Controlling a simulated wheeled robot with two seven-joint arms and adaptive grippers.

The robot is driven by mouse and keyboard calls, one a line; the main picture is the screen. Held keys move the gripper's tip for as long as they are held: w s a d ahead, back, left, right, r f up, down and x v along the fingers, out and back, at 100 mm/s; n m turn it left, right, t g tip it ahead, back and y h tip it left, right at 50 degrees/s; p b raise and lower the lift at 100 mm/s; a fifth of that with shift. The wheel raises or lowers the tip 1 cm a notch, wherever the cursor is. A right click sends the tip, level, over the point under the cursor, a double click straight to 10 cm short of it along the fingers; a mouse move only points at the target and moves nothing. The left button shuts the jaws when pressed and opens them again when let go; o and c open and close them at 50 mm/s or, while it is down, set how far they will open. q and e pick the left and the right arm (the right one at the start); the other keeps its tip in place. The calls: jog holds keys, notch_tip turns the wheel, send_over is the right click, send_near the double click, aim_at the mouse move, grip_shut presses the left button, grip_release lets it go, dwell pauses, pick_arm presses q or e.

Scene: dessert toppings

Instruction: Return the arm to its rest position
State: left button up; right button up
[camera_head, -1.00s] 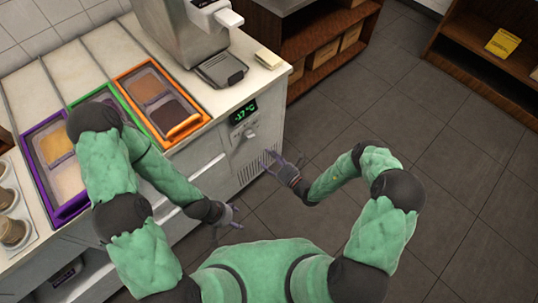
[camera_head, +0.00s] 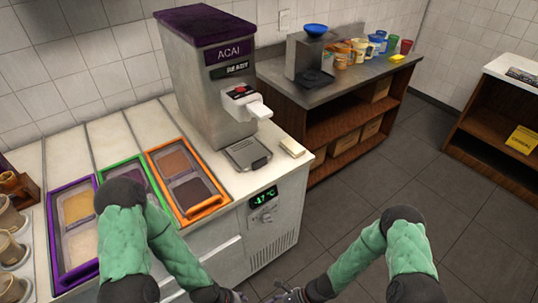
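My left arm (camera_head: 122,240) comes in from the left and hangs bent in front of the topping counter. Its gripper (camera_head: 243,297) is at the bottom edge of the picture, mostly cut off. My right arm (camera_head: 365,248) bends inward over the floor. Its gripper (camera_head: 280,294) is also low at the bottom edge, close beside the left one in the picture. I see nothing held, but the fingers are too small and cropped to tell open from shut.
The counter holds purple (camera_head: 57,195), green (camera_head: 108,166) and orange (camera_head: 205,208) framed topping trays, with cups (camera_head: 10,250) at left. An acai machine (camera_head: 205,85) stands behind. A side counter (camera_head: 345,72) bears colourful tubs. Floor (camera_head: 400,160) at right is clear.

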jog(key=s+d+n+h, duration=0.4)
jog(key=d+n+h, duration=0.1)
jog(key=d+n, duration=0.2)
jog(key=w+r+n+t, duration=0.1)
jog(key=n, duration=0.1)
jog(key=w+d+r+n+t+h, duration=0.1)
jog(key=w+n, duration=0.1)
jog(key=n, duration=0.1)
jog(key=w+d+n+t, duration=0.1)
jog(key=n, duration=0.1)
jog(key=shift+w+r+n+h, duration=0.3)
jog(key=shift+r+n, duration=0.1)
